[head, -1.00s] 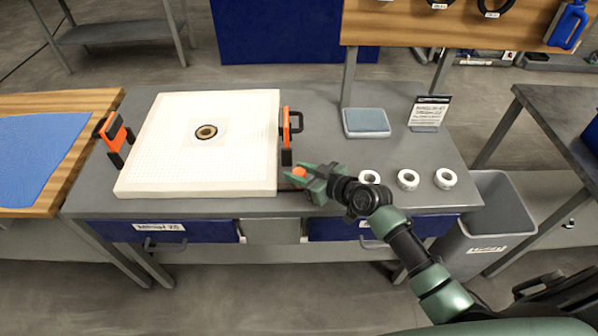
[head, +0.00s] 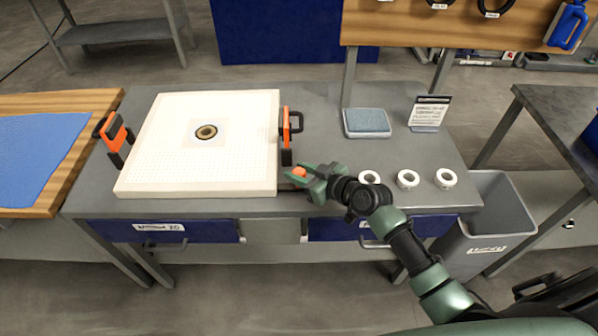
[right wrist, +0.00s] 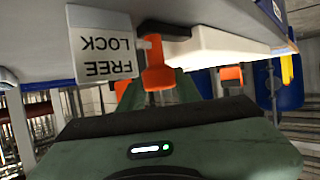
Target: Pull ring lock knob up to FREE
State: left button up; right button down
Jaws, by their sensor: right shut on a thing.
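An orange knob (head: 299,172) stands at the front of the grey bench, by the right front corner of the white plate (head: 150,180). My right gripper (head: 303,173) is shut on this knob, with the green fingers around it. In the right wrist view the orange knob (right wrist: 157,70) shows just beyond the gripper body, beside a pale label (right wrist: 100,45) with the words FREE and LOCK upside down. The fingers partly hide the knob, and I cannot tell its exact height against the label. My left gripper is not in view.
Orange clamps with black handles stand at the plate's left (head: 113,132) and right (head: 286,140) edges. Several white rings (head: 408,179), a blue-grey pad (head: 367,122) and a sign card (head: 429,112) are on the bench's right. A grey bin (head: 490,215) stands beside it.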

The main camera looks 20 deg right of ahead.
jog(key=shift+w+r+p, duration=0.1)
jog(key=shift+r+p, duration=0.5)
jog(key=shift+r, duration=0.65)
jog(key=c, duration=1)
grip_release()
jog(key=shift+s+d, duration=0.15)
jog(key=shift+s, duration=0.15)
jog(key=b+v, duration=0.1)
jog(key=v, duration=0.6)
